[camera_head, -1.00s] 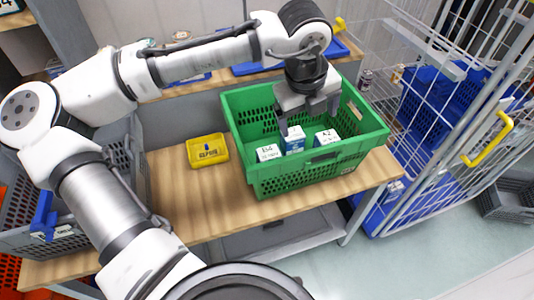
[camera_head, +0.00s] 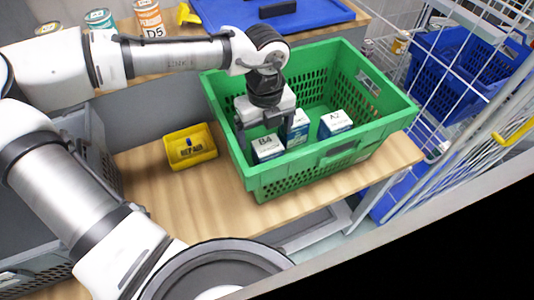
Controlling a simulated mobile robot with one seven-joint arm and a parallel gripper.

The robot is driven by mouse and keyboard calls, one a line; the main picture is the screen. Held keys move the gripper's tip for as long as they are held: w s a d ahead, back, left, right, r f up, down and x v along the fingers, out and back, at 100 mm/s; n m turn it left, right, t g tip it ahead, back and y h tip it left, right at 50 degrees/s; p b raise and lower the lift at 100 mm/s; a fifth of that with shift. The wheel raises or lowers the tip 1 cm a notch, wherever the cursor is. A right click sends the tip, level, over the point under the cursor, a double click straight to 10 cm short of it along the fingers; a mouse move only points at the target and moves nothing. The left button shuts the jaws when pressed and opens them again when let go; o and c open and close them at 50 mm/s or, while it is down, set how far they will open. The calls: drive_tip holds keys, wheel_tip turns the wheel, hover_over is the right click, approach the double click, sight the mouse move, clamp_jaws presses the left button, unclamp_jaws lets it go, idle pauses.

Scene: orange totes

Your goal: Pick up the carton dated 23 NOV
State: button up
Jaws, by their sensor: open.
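Several small white-and-blue cartons stand in a green crate (camera_head: 345,160) on the wooden table. The carton marked B4 (camera_head: 267,148) is at the front left. A second carton (camera_head: 298,126) stands behind it, partly hidden by my gripper. The carton marked A7 (camera_head: 336,124) is to the right. Smaller print under the labels is too small to read, so I cannot tell which carton is dated 23 NOV. My gripper (camera_head: 262,137) points down inside the crate, its fingers open, just above and behind the B4 carton. I cannot tell whether it touches a carton.
A yellow bin (camera_head: 190,147) sits left of the crate on the table (camera_head: 190,200). The crate's walls surround my gripper. A white wire cage (camera_head: 455,95) with blue crates stands to the right. Cans, one marked D5 (camera_head: 149,18), stand on a shelf behind.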

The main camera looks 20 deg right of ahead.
wheel_tip(320, 180, down, 2)
drive_tip(key=shift+f, duration=0.2)
drive_tip(key=f, duration=0.2)
drive_tip(key=d+f, duration=0.1)
drive_tip(key=shift+w+f, duration=0.35)
drive_tip(key=shift+a+f, duration=0.1)
drive_tip(key=shift+f, duration=0.55)
drive_tip(key=shift+c, duration=0.3)
drive_tip(key=c, duration=1.2)
